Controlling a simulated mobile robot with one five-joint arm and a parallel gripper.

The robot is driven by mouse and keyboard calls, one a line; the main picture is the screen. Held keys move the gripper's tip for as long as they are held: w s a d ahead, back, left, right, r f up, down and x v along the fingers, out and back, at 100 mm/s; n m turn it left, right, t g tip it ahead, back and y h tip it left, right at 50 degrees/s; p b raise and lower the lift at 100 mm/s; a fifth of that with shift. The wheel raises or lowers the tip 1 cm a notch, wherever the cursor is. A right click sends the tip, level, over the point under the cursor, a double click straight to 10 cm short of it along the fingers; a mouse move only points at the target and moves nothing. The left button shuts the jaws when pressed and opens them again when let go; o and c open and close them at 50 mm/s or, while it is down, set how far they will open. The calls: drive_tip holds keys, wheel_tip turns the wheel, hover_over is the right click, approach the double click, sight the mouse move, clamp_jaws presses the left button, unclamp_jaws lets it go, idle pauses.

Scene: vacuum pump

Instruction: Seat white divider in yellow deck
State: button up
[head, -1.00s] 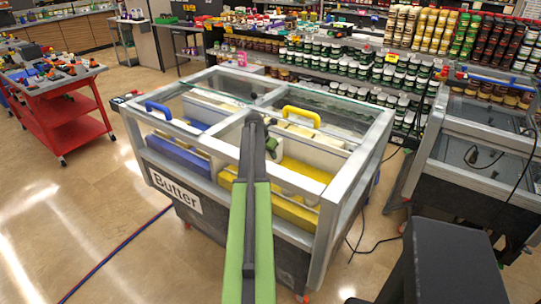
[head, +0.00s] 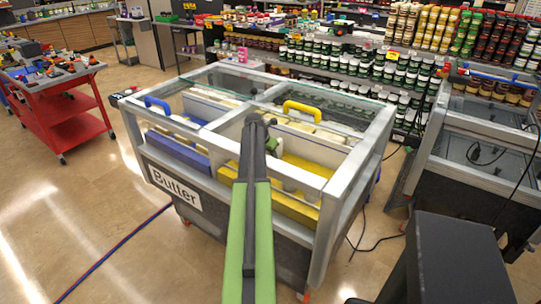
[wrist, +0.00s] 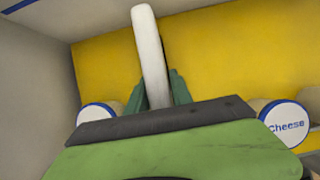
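The white divider (wrist: 150,55) stands on edge in the wrist view, leaning slightly, with the yellow deck (wrist: 225,50) behind it. My gripper (wrist: 158,92) has a green finger on each side of the divider and appears closed on its near part. The divider's lower end is hidden behind my gripper's body. In the head view my gripper (head: 273,143) is inside the right half of the freezer case, above the yellow deck (head: 310,166). My arm covers part of this area, and I cannot tell whether the divider touches the deck.
The case has a grey frame (head: 345,180), a blue handle (head: 158,105) and a yellow handle (head: 302,109). Cheese tubs (wrist: 287,122) flank my gripper. A red cart (head: 70,110) stands left, another case (head: 480,140) right. Open floor (head: 90,215) lies at front left.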

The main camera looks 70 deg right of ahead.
drive_tip(key=o, duration=0.4)
drive_tip(key=shift+c, duration=0.2)
drive_tip(key=p+v, duration=1.5)
drive_tip(key=v, duration=0.2)
drive_tip(key=shift+r, duration=0.2)
drive_tip(key=shift+r+p, duration=0.1)
drive_tip(key=shift+p, duration=0.25)
